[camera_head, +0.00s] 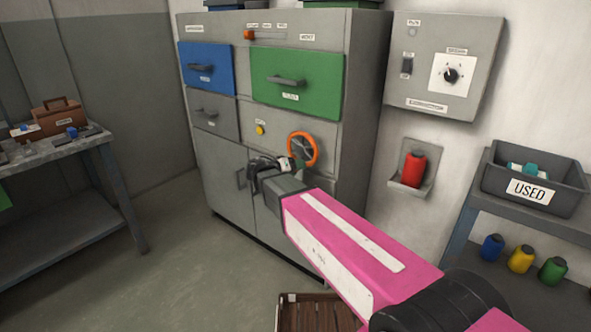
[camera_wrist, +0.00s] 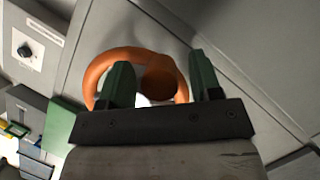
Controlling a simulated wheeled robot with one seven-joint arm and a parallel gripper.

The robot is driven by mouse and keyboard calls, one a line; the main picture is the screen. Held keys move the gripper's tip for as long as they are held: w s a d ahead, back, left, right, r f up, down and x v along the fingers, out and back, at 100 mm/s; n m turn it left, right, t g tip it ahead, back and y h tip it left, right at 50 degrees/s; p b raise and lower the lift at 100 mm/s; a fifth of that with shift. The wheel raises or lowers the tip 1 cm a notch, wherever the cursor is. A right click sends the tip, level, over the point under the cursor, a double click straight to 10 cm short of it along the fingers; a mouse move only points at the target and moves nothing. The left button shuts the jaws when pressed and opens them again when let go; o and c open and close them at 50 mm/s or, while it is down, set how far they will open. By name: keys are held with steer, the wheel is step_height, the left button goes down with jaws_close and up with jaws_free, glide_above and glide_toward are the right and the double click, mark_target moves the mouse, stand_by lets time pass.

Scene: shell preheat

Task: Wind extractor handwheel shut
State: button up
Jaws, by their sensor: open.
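The orange handwheel (camera_head: 303,148) is mounted on the front of the grey cabinet, below the green drawer. My gripper (camera_head: 286,163) is right in front of the lower left of the wheel in the head view. In the wrist view the handwheel (camera_wrist: 96,72) shows as an orange ring behind my gripper (camera_wrist: 160,85). The two green fingers are apart, and a round orange knob or handle (camera_wrist: 158,82) on the wheel appears between them. I cannot tell whether the fingers touch it. The lower part of the wheel is hidden by the gripper.
The cabinet has a blue drawer (camera_head: 206,68) and a green drawer (camera_head: 297,84). A dial box (camera_head: 444,66) and a red canister (camera_head: 413,169) are on the wall. A shelf with a "USED" bin (camera_head: 490,180) is right; a workbench (camera_head: 60,146) is left. A wooden crate (camera_head: 300,312) lies below my arm.

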jaws_close()
